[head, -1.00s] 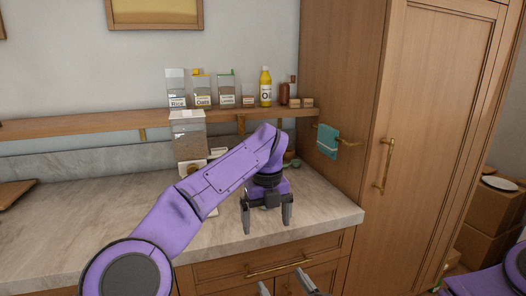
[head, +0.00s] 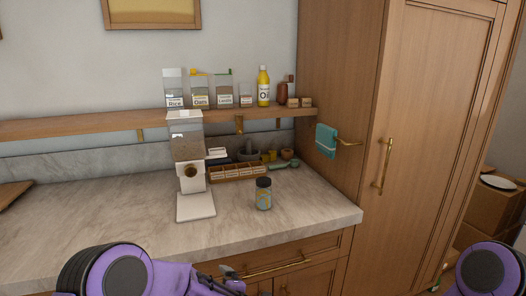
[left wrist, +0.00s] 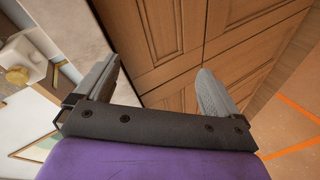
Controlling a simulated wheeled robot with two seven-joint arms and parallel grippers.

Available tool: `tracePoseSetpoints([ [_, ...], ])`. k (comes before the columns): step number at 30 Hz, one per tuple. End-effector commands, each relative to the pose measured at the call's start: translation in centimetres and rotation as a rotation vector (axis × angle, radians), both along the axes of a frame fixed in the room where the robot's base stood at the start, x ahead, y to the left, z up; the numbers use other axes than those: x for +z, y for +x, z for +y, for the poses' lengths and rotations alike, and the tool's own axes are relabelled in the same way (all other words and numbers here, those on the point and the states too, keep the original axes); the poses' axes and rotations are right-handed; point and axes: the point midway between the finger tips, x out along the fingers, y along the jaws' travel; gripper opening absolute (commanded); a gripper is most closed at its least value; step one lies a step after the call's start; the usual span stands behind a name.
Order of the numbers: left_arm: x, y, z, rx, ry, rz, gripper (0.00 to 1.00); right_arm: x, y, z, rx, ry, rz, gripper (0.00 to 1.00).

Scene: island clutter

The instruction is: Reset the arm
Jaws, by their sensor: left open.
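My left arm (head: 165,278) is folded low at the bottom edge of the head view, clear of the counter top. My left gripper (left wrist: 158,78) shows in the left wrist view with its two grey fingers wide apart and nothing between them. Wooden cabinet doors (left wrist: 180,40) lie beyond the fingers. A small dark-lidded jar with a blue and yellow label (head: 263,195) stands upright on the marble counter (head: 120,215), apart from the arm. My right gripper cannot be made out; only a purple part of my right arm (head: 490,268) shows at the lower right.
A white dispenser (head: 187,150) stands left of the jar, with a wooden rack (head: 237,173) and small items behind. A shelf (head: 75,127) holds containers and a yellow oil bottle (head: 264,87). A tall cabinet (head: 420,130) with a towel (head: 326,141) bounds the right. The counter's front is clear.

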Motion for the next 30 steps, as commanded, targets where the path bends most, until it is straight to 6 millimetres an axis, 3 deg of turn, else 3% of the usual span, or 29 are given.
tracePoseSetpoints([
  [1,-3.4,-2.8,1.5,-0.124,0.096,0.096,0.96,-1.7,-2.0,-1.5,0.058,-0.107,0.053,0.93],
  [3,-7.7,-7.2,3.5,-0.294,0.203,0.233,0.96,-3.6,-4.6,-3.9,0.133,-0.247,0.125,0.93],
  [6,-12.4,-14.4,6.6,-0.495,0.299,0.432,0.96,-5.6,-8.0,-7.1,0.225,-0.407,0.223,0.93],
  [10,-15.9,-24.8,10.9,-0.69,0.35,0.691,0.96,-7.1,-11.9,-11.2,0.305,-0.563,0.342,0.93],
  [12,-16.5,-29.9,12.9,-0.755,0.351,0.813,0.96,-7.5,-13.6,-13.2,0.32,-0.62,0.395,0.93],
  [15,-16.5,-35.5,15.5,-0.784,0.345,0.946,0.96,-7.8,-15.4,-15.4,0.329,-0.679,0.448,0.93],
  [18,-16.2,-38.5,17.5,-0.765,0.342,1.023,0.96,-8.0,-16.4,-16.5,0.351,-0.715,0.475,0.93],
  [21,-16.6,-39.5,18.2,-0.751,0.337,1.048,0.96,-8.2,-17.3,-16.8,0.373,-0.727,0.49,0.93],
  [30,-16.6,-39.4,18.1,-0.75,0.337,1.047,0.96,-8.3,-17.3,-16.7,0.37,-0.723,0.49,0.93],
])
